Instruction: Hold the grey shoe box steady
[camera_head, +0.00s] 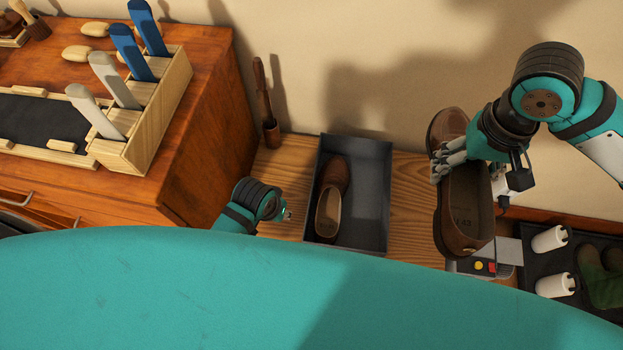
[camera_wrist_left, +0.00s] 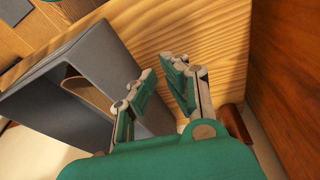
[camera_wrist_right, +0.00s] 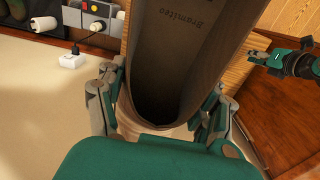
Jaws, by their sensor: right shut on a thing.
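The grey shoe box (camera_head: 372,205) sits open on the wooden bench, with one brown shoe (camera_head: 331,198) inside along its left side. It also shows in the left wrist view (camera_wrist_left: 100,45). My left gripper (camera_head: 287,214) is low beside the box's left side. In the left wrist view its fingers (camera_wrist_left: 162,75) are apart with nothing between them; whether one touches the box wall I cannot tell. My right gripper (camera_head: 440,167) is shut on a second brown shoe (camera_head: 462,205), right of the box. The right wrist view shows that shoe's dark inside (camera_wrist_right: 175,60) between the fingers.
A wooden cabinet (camera_head: 205,120) with a tray and a rack of blue and grey handles stands left. A brown shoehorn in a holder (camera_head: 270,132) stands behind my left gripper.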

